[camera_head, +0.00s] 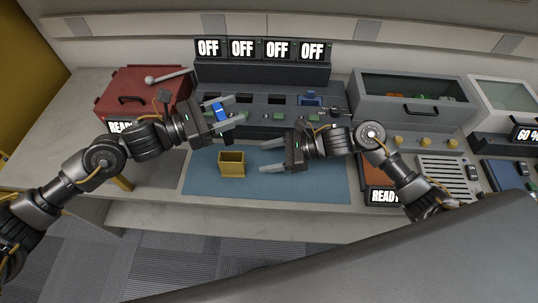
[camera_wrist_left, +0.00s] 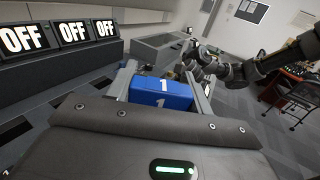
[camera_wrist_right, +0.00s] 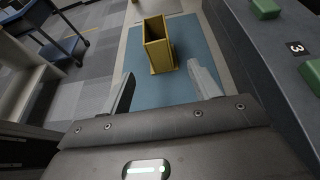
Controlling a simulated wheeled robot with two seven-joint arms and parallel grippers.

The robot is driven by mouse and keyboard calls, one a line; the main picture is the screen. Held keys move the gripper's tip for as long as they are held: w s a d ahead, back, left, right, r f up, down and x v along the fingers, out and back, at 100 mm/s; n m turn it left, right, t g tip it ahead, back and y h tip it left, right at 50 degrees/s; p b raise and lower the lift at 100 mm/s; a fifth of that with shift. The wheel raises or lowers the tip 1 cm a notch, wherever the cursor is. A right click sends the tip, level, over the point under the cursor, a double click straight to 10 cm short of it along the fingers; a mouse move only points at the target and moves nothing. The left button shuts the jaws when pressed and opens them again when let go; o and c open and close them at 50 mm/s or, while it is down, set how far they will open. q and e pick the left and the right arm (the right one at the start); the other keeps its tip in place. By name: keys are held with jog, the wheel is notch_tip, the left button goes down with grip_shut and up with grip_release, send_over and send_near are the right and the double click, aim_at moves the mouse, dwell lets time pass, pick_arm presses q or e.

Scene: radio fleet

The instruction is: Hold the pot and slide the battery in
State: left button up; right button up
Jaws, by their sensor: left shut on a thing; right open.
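The pot, a yellow open-topped rectangular holder (camera_head: 232,164), stands upright on the blue mat (camera_head: 305,180). It also shows ahead of the fingers in the right wrist view (camera_wrist_right: 157,46). My left gripper (camera_head: 222,113) is shut on a blue battery (camera_wrist_left: 160,92) marked 1, held up and to the left above the pot, near the grey console's front. My right gripper (camera_head: 270,156) is open and empty, to the right of the pot, its fingers pointing toward it and apart from it. The inside of the pot looks empty in the right wrist view.
A grey slotted console (camera_head: 265,128) with green blocks and OFF signs stands behind the mat. A red box (camera_head: 146,92) is at left. A grey bin (camera_head: 413,108) and a charger-like slatted unit (camera_head: 447,172) are at right. The mat around the pot is clear.

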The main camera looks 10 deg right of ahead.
aim_at(233, 164)
jog(key=x, duration=1.2)
jog(key=shift+f, duration=0.15)
jog(key=c, duration=1.1)
jog(key=shift+o, duration=0.2)
